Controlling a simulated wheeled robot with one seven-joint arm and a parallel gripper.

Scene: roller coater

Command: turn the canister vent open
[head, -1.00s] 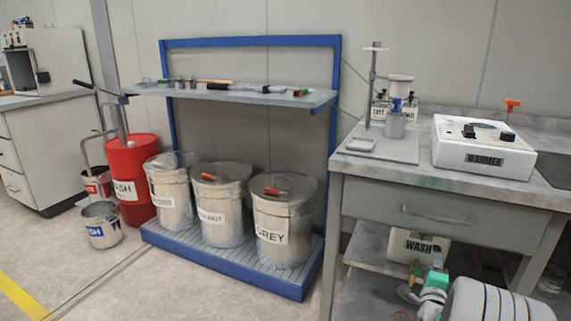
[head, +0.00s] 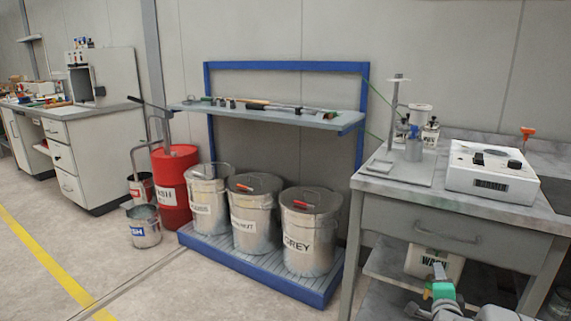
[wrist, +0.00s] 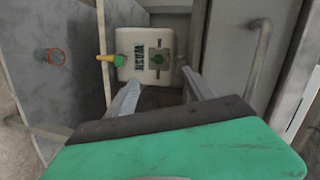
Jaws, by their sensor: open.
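The white canister (head: 420,263) marked WASH stands on the shelf under the right bench, partly hidden by my arm in the head view. In the wrist view the canister (wrist: 150,43) lies beyond my fingers, its label sideways. A yellow and green tap-like fitting (wrist: 112,58) sticks out from its left side there. In the head view my green gripper housing shows below the canister.
The bench (head: 455,225) with its drawer overhangs the canister shelf. A white warmer (head: 492,172) and a stand with a cup are on top. Lidded bins on a blue rack (head: 245,262) stand left. Open floor lies at left.

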